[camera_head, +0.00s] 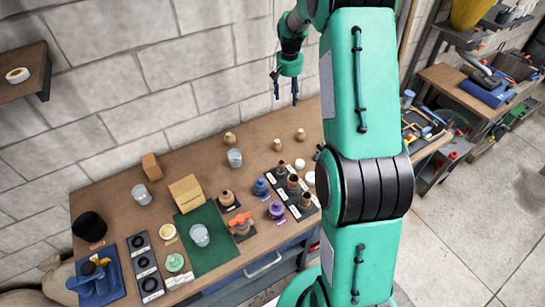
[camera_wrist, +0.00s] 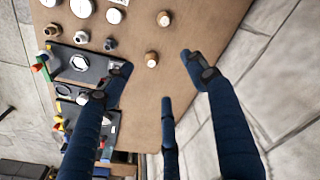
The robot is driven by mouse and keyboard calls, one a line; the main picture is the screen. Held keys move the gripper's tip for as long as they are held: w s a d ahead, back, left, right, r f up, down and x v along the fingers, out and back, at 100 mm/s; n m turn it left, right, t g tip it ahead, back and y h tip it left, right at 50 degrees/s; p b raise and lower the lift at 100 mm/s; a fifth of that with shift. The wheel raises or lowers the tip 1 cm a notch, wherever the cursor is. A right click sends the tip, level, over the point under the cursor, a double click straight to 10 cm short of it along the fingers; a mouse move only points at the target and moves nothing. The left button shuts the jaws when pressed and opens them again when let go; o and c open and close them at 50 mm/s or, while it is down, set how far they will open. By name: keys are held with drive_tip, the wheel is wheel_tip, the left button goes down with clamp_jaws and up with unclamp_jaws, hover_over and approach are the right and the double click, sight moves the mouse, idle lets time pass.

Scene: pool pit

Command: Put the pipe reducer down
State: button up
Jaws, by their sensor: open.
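My gripper (camera_head: 286,96) is open and empty, raised above the back of the wooden workbench near the block wall. In the wrist view its dark blue fingers (camera_wrist: 157,76) are spread, with nothing between them. Small tan fittings stand on the bench: one (camera_head: 277,144) roughly below my gripper, one to its right (camera_head: 301,134), one to its left (camera_head: 230,138). Two tan pieces show in the wrist view, one near the spread fingers (camera_wrist: 151,59) and one farther up (camera_wrist: 164,18). I cannot tell which fitting is the pipe reducer. None touches my gripper.
A green mat (camera_head: 212,250) holds a clear cup (camera_head: 200,235). A cardboard box (camera_head: 186,193) stands at its back edge. Dark trays with fittings (camera_head: 291,194) lie at right. Bare wood (camera_head: 190,160) shows toward the back.

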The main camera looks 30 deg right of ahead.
drive_tip(key=s+a+r+n+t, duration=0.1)
drive_tip(key=s+a+r, duration=0.8)
drive_tip(key=a+r, duration=0.15)
drive_tip(key=s+a+r+n+t, duration=0.1)
drive_tip(key=s+a+r+n, duration=0.1)
drive_tip(key=s+a+r, duration=0.9)
drive_tip(key=s+a+r+n+t, duration=0.1)
drive_tip(key=s+a, duration=0.4)
drive_tip(key=s, duration=0.6)
drive_tip(key=s+a+n+t, duration=0.1)
drive_tip(key=s+a, duration=0.5)
drive_tip(key=s, duration=0.6)
drive_tip(key=shift+a+r+n+t+y, duration=0.2)
drive_tip(key=shift+r+n+t+y, duration=0.1)
drive_tip(key=shift+r+n+t, duration=0.1)
drive_tip(key=shift+f, duration=0.1)
wheel_tip(320, 180, down, 12)
drive_tip(key=b, duration=1.2)
